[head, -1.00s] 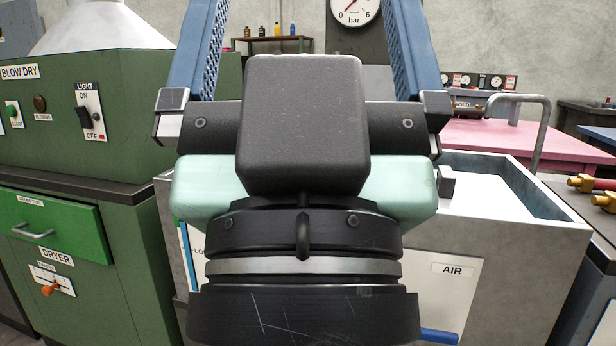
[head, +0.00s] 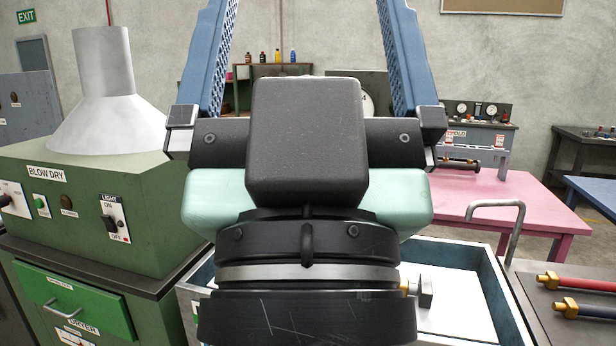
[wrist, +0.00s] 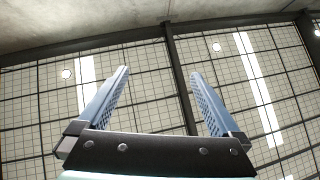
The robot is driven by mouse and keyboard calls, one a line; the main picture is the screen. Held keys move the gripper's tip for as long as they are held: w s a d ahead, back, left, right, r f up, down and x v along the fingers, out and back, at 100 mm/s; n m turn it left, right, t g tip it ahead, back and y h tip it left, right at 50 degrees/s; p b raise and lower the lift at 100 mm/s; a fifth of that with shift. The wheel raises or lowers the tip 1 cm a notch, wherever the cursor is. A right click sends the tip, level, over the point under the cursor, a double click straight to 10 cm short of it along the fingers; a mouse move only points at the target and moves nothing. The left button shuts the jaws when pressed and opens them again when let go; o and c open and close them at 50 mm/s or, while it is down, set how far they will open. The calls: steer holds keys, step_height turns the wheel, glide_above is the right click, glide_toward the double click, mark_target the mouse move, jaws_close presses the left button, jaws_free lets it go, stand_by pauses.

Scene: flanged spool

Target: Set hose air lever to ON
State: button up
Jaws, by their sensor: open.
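My gripper (head: 308,12) points up in the middle of the head view, its two blue fingers wide apart with nothing between them. It also shows open and empty in the wrist view (wrist: 160,74), against a gridded ceiling. I cannot make out a lever marked for hose air in either view. A red hose with brass ends (head: 588,284) lies on a dark bench (head: 555,325) at the right. A brass fitting with a grey block (head: 425,290) shows at the tank, partly hidden by my wrist. My gripper is apart from all of these.
A green BLOW DRY cabinet (head: 95,190) with a LIGHT switch (head: 112,222) stands left. An open tank (head: 495,300) is ahead, right of my wrist. My arm hides the middle.

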step_height(320, 180, up, 9)
steer(key=p, duration=0.6)
steer(key=shift+f, duration=0.2)
